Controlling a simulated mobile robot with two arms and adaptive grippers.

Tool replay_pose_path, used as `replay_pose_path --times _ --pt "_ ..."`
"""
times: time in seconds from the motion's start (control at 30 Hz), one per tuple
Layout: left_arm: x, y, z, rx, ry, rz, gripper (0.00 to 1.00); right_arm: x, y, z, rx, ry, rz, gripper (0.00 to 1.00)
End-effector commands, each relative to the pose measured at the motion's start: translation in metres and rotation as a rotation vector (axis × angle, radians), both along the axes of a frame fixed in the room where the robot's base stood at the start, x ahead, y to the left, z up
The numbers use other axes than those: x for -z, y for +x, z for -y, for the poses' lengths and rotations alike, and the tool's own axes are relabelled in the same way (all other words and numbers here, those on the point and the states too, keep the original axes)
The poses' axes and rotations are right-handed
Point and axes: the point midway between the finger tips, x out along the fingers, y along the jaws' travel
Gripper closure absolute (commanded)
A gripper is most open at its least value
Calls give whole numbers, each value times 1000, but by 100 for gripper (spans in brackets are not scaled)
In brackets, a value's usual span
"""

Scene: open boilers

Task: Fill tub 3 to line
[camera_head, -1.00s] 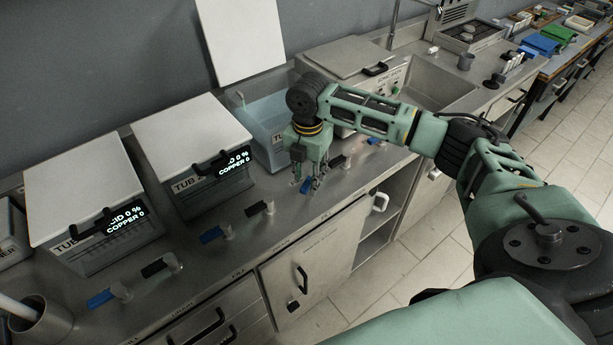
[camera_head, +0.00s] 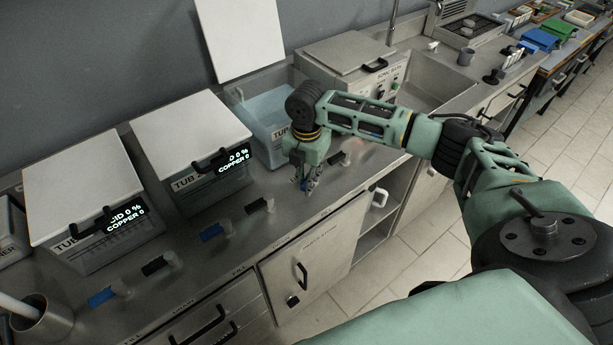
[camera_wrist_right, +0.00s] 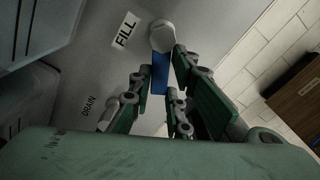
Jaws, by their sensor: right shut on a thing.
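The open tub (camera_head: 268,152) stands behind my right gripper, its front label partly hidden by my wrist. Pale blue liquid (camera_head: 265,112) shows inside; I cannot make out a line. A white lid (camera_head: 240,40) stands upright behind it. My right gripper (camera_head: 308,188) is low over the counter in front of this tub. It is shut on the blue fill handle, which shows between the fingers in the right wrist view (camera_wrist_right: 159,79), with its round grey valve body beside the FILL label (camera_wrist_right: 125,30). The drain valve (camera_wrist_right: 109,113) is to the left there. My left gripper is out of view.
Two tubs with white lids shut (camera_head: 190,125) stand to the left, their displays showing 0. A sonic bath (camera_head: 350,60) and a sink (camera_head: 425,85) are to the right.

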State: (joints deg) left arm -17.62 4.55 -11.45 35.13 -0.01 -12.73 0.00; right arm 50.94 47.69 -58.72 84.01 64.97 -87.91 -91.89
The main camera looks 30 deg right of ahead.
Motion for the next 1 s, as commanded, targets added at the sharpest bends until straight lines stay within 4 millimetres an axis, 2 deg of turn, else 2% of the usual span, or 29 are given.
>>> replay_pose_path --times 0.17,0.33,0.47,0.6,0.9,0.93,1.0 --pt "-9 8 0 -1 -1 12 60 -5 4 -2 37 4 5 100" --pt "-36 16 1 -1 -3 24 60 -9 11 -7 224 7 3 100" --pt "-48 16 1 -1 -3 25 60 -7 18 -8 385 6 4 100" --pt "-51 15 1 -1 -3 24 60 -5 23 -7 477 5 9 100" --pt "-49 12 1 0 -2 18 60 -4 24 -7 490 5 13 100" --pt "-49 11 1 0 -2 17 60 -4 24 -7 490 5 13 82" --pt "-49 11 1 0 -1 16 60 -4 24 -7 489 5 13 76"
